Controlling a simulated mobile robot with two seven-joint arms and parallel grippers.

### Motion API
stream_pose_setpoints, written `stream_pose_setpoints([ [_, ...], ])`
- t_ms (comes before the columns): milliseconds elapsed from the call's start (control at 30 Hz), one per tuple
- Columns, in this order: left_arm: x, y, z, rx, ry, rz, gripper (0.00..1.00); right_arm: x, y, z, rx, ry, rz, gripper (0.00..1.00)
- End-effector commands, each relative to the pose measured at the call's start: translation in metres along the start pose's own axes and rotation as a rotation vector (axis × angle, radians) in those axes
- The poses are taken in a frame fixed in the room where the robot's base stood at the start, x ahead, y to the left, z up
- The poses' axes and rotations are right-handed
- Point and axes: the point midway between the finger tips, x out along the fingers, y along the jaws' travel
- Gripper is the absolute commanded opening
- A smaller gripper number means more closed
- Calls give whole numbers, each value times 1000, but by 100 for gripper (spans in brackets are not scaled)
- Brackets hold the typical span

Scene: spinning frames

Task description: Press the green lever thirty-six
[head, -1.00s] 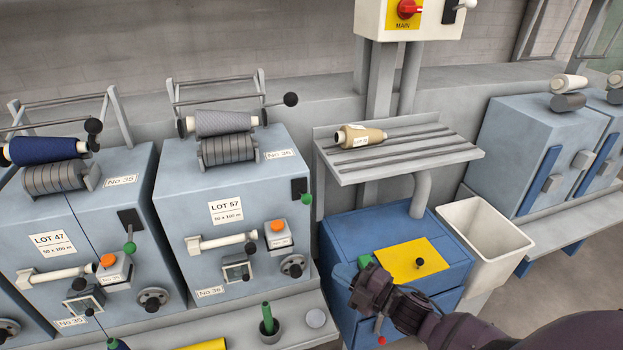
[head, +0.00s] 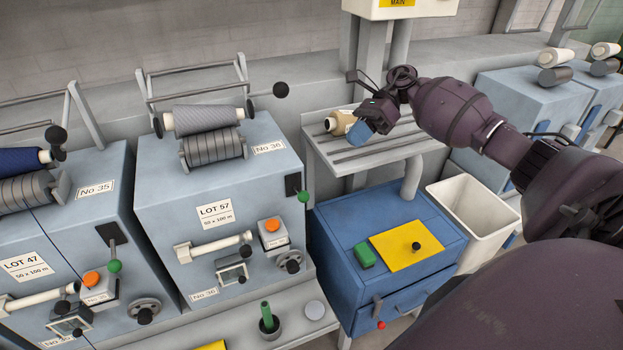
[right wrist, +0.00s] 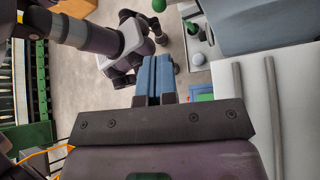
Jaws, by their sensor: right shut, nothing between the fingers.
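The green lever of machine No 36 (head: 303,196) has a round green knob beside a dark plate on the upper right of the machine's front. It stands free, with nothing touching it. My right gripper (head: 359,134) is shut and empty, with blue fingertips, in front of the shelf and its cone, up and to the right of the lever. Its closed fingers also show in the right wrist view (right wrist: 153,78). In that view an arm of mine enters at upper left; its gripper (right wrist: 122,76) is unclear. My left gripper is not seen in the head view.
Machine No 35 (head: 60,215) has a similar green lever (head: 114,266). A tan cone (head: 341,122) lies on the slatted shelf (head: 400,150). Air before the lever is clear.

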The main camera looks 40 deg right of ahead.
Motion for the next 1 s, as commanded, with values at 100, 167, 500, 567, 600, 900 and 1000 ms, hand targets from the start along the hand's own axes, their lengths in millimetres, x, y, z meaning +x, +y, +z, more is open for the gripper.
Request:
stream_pose_setpoints([
  [100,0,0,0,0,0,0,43,0,0,0,0,1,1,0],
  [167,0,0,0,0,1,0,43,0,0,0,0,0,1,0],
  [500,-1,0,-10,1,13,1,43,17,1,1,-1,-3,3,0],
  [567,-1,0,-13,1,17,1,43,26,1,1,-1,-3,4,0],
  [600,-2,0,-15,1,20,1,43,33,1,1,-1,-3,4,0],
  [900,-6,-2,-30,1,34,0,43,86,1,2,0,-5,3,0],
  [1000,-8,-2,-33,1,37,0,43,103,1,2,-1,-5,3,0],
])
